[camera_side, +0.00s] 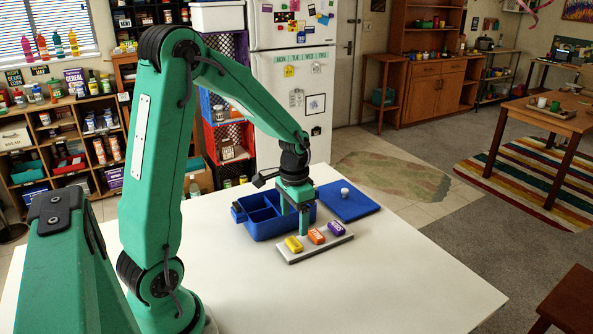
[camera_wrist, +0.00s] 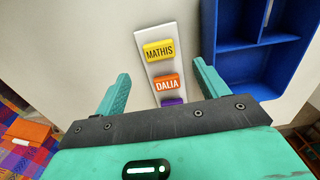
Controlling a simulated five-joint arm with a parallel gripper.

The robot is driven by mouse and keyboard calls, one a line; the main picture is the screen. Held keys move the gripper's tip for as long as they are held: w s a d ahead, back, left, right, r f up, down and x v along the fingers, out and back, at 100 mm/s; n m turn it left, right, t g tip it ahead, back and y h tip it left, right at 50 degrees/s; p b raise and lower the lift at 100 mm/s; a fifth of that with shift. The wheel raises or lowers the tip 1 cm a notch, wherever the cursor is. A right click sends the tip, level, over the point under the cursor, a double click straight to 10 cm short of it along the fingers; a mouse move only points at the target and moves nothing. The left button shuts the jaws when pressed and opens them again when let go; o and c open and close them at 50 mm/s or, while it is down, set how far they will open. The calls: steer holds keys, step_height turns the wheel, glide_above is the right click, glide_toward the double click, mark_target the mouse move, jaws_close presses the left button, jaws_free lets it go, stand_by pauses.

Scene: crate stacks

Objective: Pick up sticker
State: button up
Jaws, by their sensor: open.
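Three small labelled blocks stand in a row on a pale grey strip (camera_side: 290,256). The yellow one (camera_side: 293,244), marked MATHIS in the wrist view (camera_wrist: 159,51), is at the left. The orange one (camera_side: 316,236), marked DALIA in the wrist view (camera_wrist: 167,84), is in the middle. The purple one (camera_side: 336,229) is at the right; its lower part is hidden by my gripper in the wrist view (camera_wrist: 173,101). My gripper (camera_side: 294,219) is open and empty, above and behind the strip, with its fingers (camera_wrist: 161,73) on either side of the row. I see no separate loose sticker.
A blue divided tray (camera_side: 277,233) stands just behind the strip, close to my gripper. A flat blue mat (camera_side: 340,209) with a small white object (camera_side: 345,193) lies to its right. The front of the white table (camera_side: 390,285) is clear.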

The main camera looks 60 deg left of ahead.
mark_target(294, 242)
steer(key=shift+s+f, duration=0.1)
steer(key=shift+f, duration=3.45)
steer(key=c, duration=1)
